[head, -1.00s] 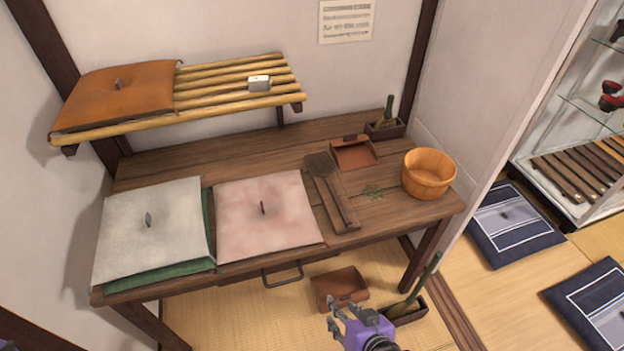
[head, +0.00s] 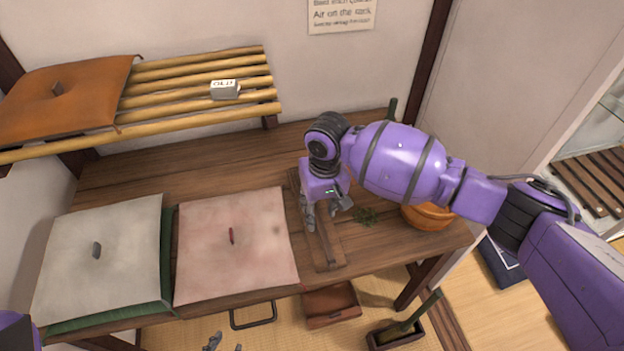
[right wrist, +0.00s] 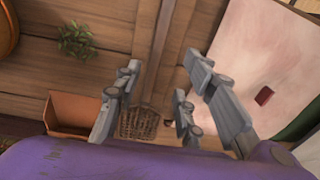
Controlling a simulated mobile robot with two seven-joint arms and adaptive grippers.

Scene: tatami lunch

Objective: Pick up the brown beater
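The brown beater (head: 326,243) lies on a narrow wooden rest on the table. In the head view my right gripper (head: 325,210) hangs over it and hides most of its head; the handle's near part shows. In the right wrist view the beater's woven head (right wrist: 138,123) shows between the fingers, with its handle (right wrist: 163,55) running up the picture. My right gripper (right wrist: 150,110) is open, with nothing visibly held. Only the grey fingertips of my left gripper (head: 225,345) show at the bottom edge, apart and empty.
A pink cushion (head: 240,250) lies left of the beater, and a pale cushion (head: 100,260) lies farther left. A wooden bucket (head: 428,217) and green scraps (head: 367,215) are to the right. A slatted rack (head: 190,105) overhangs the table's back left. A dustpan (head: 330,305) is below.

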